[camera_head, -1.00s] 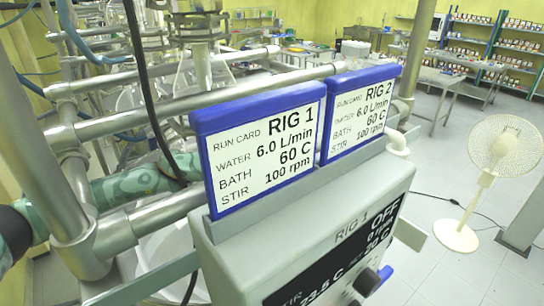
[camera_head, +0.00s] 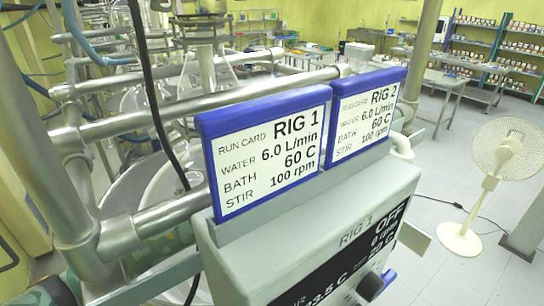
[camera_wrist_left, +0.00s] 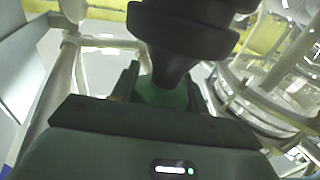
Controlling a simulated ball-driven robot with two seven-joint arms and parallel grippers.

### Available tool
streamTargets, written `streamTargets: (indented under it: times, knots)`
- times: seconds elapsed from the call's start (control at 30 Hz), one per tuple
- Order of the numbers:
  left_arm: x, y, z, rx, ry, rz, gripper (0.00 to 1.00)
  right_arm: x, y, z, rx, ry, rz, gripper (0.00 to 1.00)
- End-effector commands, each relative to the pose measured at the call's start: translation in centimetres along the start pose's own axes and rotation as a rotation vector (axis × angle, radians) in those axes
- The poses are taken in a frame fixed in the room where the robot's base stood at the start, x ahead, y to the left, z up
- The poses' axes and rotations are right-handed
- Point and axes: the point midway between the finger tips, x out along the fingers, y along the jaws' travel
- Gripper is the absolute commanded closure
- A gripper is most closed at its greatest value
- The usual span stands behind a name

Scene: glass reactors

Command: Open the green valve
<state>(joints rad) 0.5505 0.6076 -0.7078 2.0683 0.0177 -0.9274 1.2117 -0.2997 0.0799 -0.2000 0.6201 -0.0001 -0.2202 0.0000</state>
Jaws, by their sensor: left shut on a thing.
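In the left wrist view, my left gripper (camera_wrist_left: 165,85) has its two dark fingers on either side of a green part, which I take to be the green valve (camera_wrist_left: 164,98). The gripper is shut on it. Only a small piece of green shows between the fingers. A large black tapered part (camera_wrist_left: 182,38) stands just beyond and above it and hides what lies behind. My right gripper is in no view.
Steel pipes (camera_head: 205,100) of a glass-reactor frame cross the left side. A grey control box (camera_head: 330,235) with blue-edged cards for rig 1 (camera_head: 265,150) and rig 2 (camera_head: 365,115) fills the middle. A white fan (camera_head: 495,160) stands on open floor at right.

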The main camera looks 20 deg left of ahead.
Motion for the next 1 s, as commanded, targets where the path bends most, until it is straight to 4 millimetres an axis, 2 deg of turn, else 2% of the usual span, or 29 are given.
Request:
streamTargets:
  times: [0.3, 0.77, 0.8, 0.87, 1.0]
  knots:
    - [-0.01, -0.16, -0.08, 0.001, 0.003, -0.099, 0.78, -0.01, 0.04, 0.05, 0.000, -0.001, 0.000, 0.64]
    - [0.00, -0.22, -0.16, 0.004, 0.005, -0.113, 0.78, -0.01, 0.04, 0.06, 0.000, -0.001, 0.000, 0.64]
    - [0.00, -0.22, -0.16, 0.004, 0.005, -0.113, 0.52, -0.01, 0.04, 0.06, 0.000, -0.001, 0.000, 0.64]
    - [0.00, -0.22, -0.15, 0.004, 0.005, -0.113, 0.36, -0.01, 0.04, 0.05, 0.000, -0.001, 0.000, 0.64]
    - [0.01, -0.20, -0.10, 0.003, 0.004, -0.112, 0.33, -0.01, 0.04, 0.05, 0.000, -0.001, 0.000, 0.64]
